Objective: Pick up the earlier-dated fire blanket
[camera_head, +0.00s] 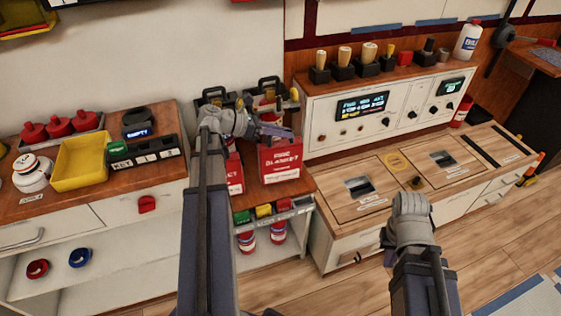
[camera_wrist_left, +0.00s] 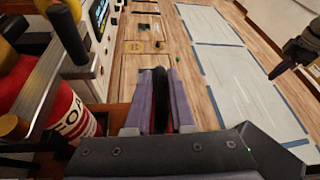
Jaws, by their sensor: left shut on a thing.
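A red fire blanket box (camera_head: 281,162) with white lettering hangs or stands under my left gripper (camera_head: 276,132) in the head view. The gripper is shut on its top, and the left wrist view shows a black strip (camera_wrist_left: 160,95) between the fingers (camera_wrist_left: 160,100). I cannot tell whether the box is clear of the surface under it. A second red fire blanket box (camera_head: 235,173) stands to the left, partly hidden by my left arm. The dates are too small to read. My right gripper (camera_head: 410,222) is above the low cabinet's front; its fingers are not clear.
A red foam extinguisher (camera_wrist_left: 55,115) stands close beside my left gripper. A white control console (camera_head: 385,115) is on the right, above a low wooden-topped cabinet (camera_head: 450,190). A yellow bin (camera_head: 80,162) sits on the left counter. Open floor lies at the lower right.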

